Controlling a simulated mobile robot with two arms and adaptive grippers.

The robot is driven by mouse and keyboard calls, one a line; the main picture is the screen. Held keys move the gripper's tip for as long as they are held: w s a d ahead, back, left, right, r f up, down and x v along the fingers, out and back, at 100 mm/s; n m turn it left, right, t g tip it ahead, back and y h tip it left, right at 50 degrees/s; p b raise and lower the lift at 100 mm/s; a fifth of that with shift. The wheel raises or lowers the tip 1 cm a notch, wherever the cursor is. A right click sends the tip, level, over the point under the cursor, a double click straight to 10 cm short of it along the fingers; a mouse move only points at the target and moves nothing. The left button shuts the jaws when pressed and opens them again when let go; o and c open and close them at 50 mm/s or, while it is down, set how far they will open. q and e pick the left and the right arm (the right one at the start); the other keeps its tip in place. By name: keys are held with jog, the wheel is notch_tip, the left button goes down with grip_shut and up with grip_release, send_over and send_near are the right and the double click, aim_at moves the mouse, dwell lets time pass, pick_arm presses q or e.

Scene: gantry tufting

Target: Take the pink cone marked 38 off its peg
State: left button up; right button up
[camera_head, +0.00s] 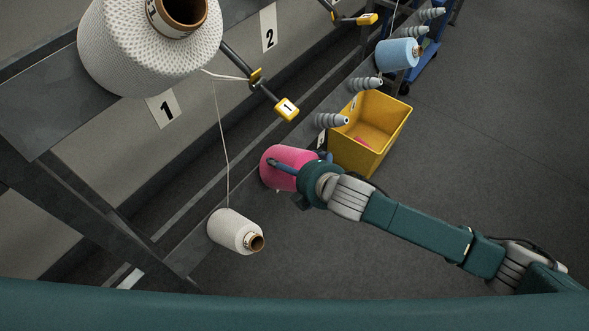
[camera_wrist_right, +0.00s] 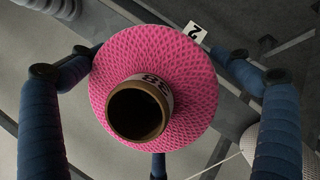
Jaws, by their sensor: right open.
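The pink cone (camera_head: 279,170) sits on the lower rail in the head view, partly hidden behind my right gripper (camera_head: 300,174). My right gripper's fingers (camera_wrist_right: 160,75) are spread open around the cone, one on each side and one below. Gaps show between the lower parts of the fingers and the cone; contact at the tips cannot be told. The cone's peg is hidden. My left gripper is out of view.
A yellow bin (camera_head: 386,120) with something pink inside stands just beyond the cone. A white cone (camera_head: 234,231) is on the near side, with a thread running up. Empty grey pegs (camera_head: 331,120) and a blue cone (camera_head: 397,54) are farther along. Open floor lies right.

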jog(key=c, duration=1.4)
jog(key=shift+c, duration=0.7)
jog(key=o, duration=0.9)
jog(key=shift+s+f, duration=0.1)
jog(key=c, duration=0.9)
jog(key=shift+c, duration=1.3)
jog(key=shift+d, duration=0.1)
jog(key=shift+s+d+r+p, duration=0.25)
jog(key=shift+d+r+p, duration=0.1)
jog(key=shift+p, duration=0.5)
